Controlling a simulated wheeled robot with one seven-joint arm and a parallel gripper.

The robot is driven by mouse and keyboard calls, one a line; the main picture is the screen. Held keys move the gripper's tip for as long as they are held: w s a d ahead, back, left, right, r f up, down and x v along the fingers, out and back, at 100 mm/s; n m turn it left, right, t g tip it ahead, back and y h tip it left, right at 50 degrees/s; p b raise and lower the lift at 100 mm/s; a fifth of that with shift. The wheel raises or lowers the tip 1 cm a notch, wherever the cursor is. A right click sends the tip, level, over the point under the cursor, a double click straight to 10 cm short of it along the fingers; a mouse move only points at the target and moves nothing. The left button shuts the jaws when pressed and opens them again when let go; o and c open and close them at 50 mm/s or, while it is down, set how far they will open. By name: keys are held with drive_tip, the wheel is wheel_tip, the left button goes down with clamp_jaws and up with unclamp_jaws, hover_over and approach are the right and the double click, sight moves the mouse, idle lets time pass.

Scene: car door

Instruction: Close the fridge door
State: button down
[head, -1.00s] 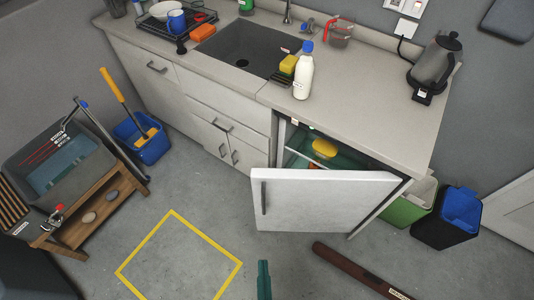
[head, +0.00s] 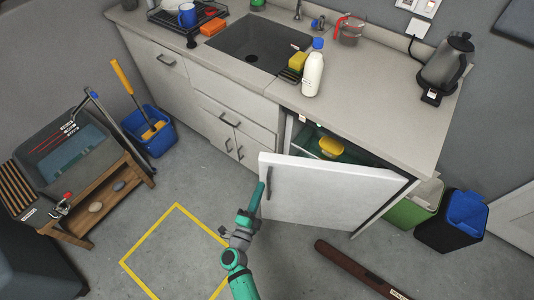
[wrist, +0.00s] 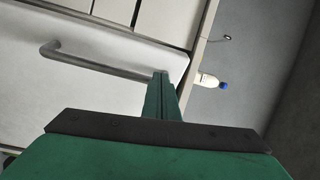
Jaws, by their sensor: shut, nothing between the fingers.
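The white fridge door (head: 325,190) stands partly open under the counter at the right. Its dark bar handle (head: 268,191) is on the door's left side, and the handle also shows in the wrist view (wrist: 95,62). My green gripper (head: 258,190) is shut and empty at the door's left edge, beside the handle. In the wrist view the closed fingers (wrist: 162,90) overlap the handle's end; I cannot tell whether they touch it. The fridge interior (head: 310,141) shows above the door, with a yellow item (head: 331,147) inside.
A white bottle (head: 312,74) and kettle (head: 444,66) stand on the counter (head: 370,105). Green and black bins (head: 452,232) are right of the fridge. A brown beam (head: 355,268) lies on the floor in front. A yellow square outline (head: 150,233) marks open floor at left.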

drive_tip(key=w+d+f+m, duration=0.1)
drive_tip(key=w, duration=0.8)
drive_tip(key=w+d+f+m+g, duration=0.1)
drive_tip(key=w, duration=0.7)
drive_tip(key=shift+w+d+m+h, duration=0.35)
drive_tip(key=shift+d+m+h, duration=0.05)
